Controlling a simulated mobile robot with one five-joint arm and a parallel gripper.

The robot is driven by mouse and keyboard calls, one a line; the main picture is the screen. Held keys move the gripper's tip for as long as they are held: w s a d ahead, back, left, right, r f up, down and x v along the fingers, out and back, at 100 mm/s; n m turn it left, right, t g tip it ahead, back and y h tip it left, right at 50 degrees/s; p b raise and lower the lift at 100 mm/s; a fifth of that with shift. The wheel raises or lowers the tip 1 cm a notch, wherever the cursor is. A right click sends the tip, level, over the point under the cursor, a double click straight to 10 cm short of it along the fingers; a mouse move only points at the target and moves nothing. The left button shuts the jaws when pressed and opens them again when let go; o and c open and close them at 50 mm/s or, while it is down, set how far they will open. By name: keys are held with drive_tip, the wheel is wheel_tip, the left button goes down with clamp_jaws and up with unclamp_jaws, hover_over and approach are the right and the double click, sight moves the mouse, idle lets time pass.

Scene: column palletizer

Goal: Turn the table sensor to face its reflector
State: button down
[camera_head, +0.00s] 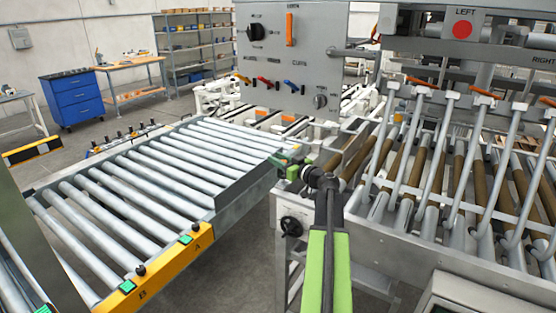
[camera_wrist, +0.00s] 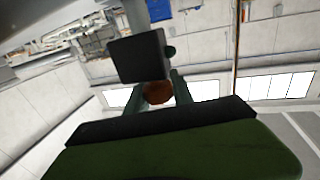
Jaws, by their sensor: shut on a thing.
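In the wrist view a dark grey box, which looks like the table sensor (camera_wrist: 138,58), sits just past the fingertips of my gripper (camera_wrist: 165,92). The two dark green fingers are closed around a rounded reddish-brown part (camera_wrist: 158,93) below the box. In the head view my arm reaches forward to the near corner of the roller table, and my gripper (camera_head: 290,168) is there among small green and dark parts. The sensor cannot be clearly told apart in that view. I cannot make out the reflector or which way the sensor faces.
The roller table (camera_head: 225,190) lies to the left, with a yellow edge (camera_head: 165,263) marked A and B. A grey control panel (camera_head: 290,55) stands behind. A machine frame with slanted metal bars (camera_head: 440,150) fills the right. A dark handwheel (camera_head: 291,227) is below my gripper.

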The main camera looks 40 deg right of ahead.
drive_tip(key=shift+d+m+g+h, duration=0.2)
drive_tip(key=shift+m+h, duration=0.6)
drive_tip(key=shift+h, duration=0.45)
drive_tip(key=shift+d+m+g+h, duration=0.1)
drive_tip(key=shift+d+m+h, duration=0.1)
drive_tip(key=shift+m+h, duration=0.85)
drive_tip(key=shift+n, duration=0.25)
drive_tip(key=c, duration=1.1)
unclamp_jaws()
